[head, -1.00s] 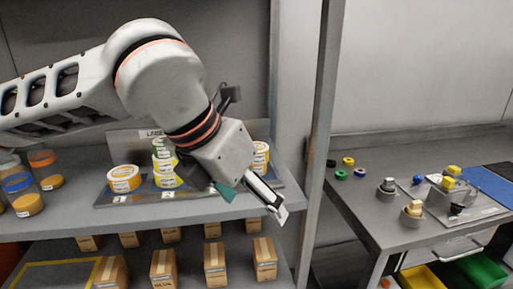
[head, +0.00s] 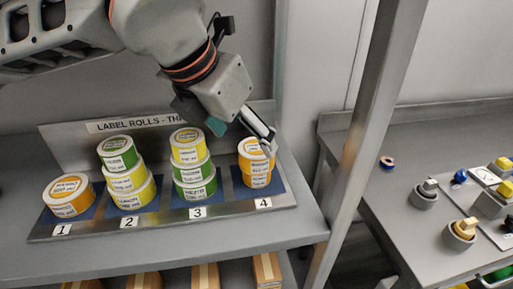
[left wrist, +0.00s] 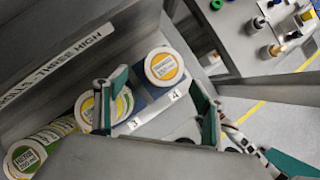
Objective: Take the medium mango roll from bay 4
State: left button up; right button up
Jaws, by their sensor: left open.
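Bay 4 of the label-roll rack holds a stack of orange-and-white rolls. The upper roll (head: 251,149) and lower roll (head: 257,178) show in the head view, with print too small to read surely. In the left wrist view the top roll of bay 4 (left wrist: 163,67) shows its orange-ringed label face, beyond the fingers. My left gripper (head: 264,138) is at the top of this stack in the head view, partly covering it. In the left wrist view the gripper (left wrist: 158,88) is open, with teal-padded fingers wide apart and nothing between them. My right gripper is not in view.
Bay 1 holds an orange roll (head: 70,196). Bay 2 (head: 127,178) and bay 3 (head: 191,165) hold taller yellow and green stacks, close to the left finger. A metal post (head: 372,130) stands right of the shelf. Boxes (head: 267,270) sit below.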

aim_at(256, 147)
pick_arm(q)
jog(key=shift+w+d+f, duration=0.15)
jog(key=shift+d+f, duration=0.2)
jog(key=shift+f, duration=0.25)
jog(key=x, duration=0.5)
jog(key=shift+w+d+r, duration=0.15)
jog(key=shift+w+d, duration=0.1)
jog(key=shift+d, duration=0.05)
jog(key=c, duration=1.3)
